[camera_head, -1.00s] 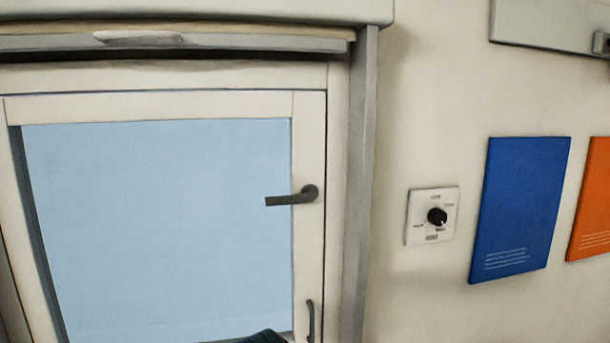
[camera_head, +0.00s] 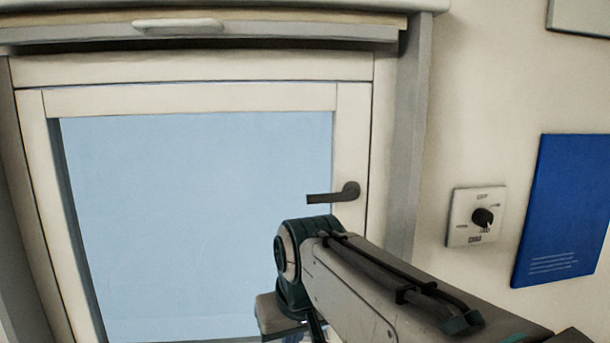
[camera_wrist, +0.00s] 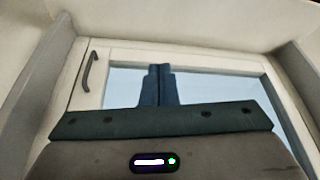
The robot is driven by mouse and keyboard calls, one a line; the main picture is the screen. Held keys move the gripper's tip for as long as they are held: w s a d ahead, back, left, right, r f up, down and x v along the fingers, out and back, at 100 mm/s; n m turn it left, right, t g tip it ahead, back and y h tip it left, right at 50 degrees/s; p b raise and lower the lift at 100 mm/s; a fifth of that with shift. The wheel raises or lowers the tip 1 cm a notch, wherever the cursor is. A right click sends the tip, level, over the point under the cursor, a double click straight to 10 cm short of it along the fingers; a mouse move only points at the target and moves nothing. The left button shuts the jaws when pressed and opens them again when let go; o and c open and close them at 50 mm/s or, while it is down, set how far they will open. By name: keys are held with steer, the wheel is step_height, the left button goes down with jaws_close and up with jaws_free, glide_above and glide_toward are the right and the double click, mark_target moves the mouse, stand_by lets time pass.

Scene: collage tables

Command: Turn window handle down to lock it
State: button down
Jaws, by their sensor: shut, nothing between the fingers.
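The window handle (camera_head: 335,194) is a dark lever on the right side of the window frame. It points left and lies level, with its pivot at the right end. The white-framed window (camera_head: 200,97) has a pale blue pane. In the wrist view, my gripper (camera_wrist: 159,68) has its two dark fingers together and empty, in front of the pane. A dark curved pull (camera_wrist: 90,70) on the frame shows to their left, apart from them. In the head view my arm rises below the lever, and my fingertips cannot be made out.
A white plate with a black knob (camera_head: 483,217) is on the wall right of the window. A blue panel (camera_head: 565,210) hangs farther right. A roller-blind box (camera_head: 180,27) runs above the window. A grey side post (camera_head: 408,140) stands right of the frame.

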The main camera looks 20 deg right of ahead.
steer(key=w+d+r+m+p, duration=0.1)
steer(key=w+d+r, duration=0.2)
steer(key=r, duration=0.8)
steer(key=w+d+r+t+h+p, duration=0.1)
steer(key=w+d+r, duration=0.2)
steer(key=r, duration=0.7)
steer(key=w+d+r+m+t+h+p, duration=0.1)
steer(key=w+d+r, duration=0.2)
steer(key=r, duration=0.8)
steer(key=shift+d+r+m, duration=0.3)
steer(key=shift+d+r, duration=0.05)
steer(key=shift+d, duration=0.5)
glide_above(324, 196)
steer(key=f, duration=0.8)
steer(key=shift+w+f+b, duration=0.3)
steer(key=shift+f+b, duration=0.05)
steer(key=shift+f, duration=0.05)
steer(key=shift+s+f, duration=0.3)
steer(key=shift+f, duration=0.6)
steer(key=shift+s+a+f, duration=0.1)
steer(key=shift+s+f, duration=0.1)
steer(key=shift+f, duration=0.6)
steer(key=shift+f, duration=0.1)
